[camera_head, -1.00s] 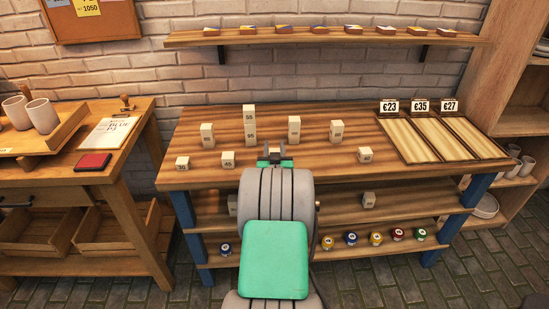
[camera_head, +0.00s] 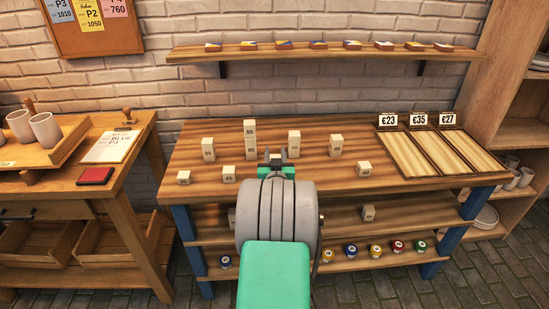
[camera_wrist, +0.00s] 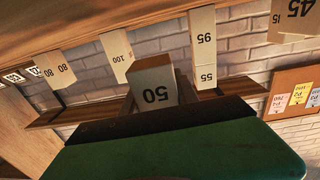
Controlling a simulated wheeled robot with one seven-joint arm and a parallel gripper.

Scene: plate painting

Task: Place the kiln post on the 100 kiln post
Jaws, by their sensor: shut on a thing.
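My gripper (camera_head: 276,159) is shut on a pale kiln post marked 50, which fills the middle of the wrist view (camera_wrist: 153,82). The wrist picture is upside down. The 100 kiln post (camera_head: 294,144) stands upright on the bench, a little beyond and right of my gripper. It also shows in the wrist view (camera_wrist: 117,54), left of the held post and apart from it. Nothing rests on its top. In the head view the held post is mostly hidden between my fingers.
A 55 post (camera_head: 249,130) stands on a 95 post (camera_head: 250,150), left of the 100. The 80 post (camera_head: 336,146) stands to its right. Other posts stand around, including a 45 (camera_head: 228,173). Priced boards (camera_head: 406,160) lie at right. A wall shelf (camera_head: 330,53) hangs behind.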

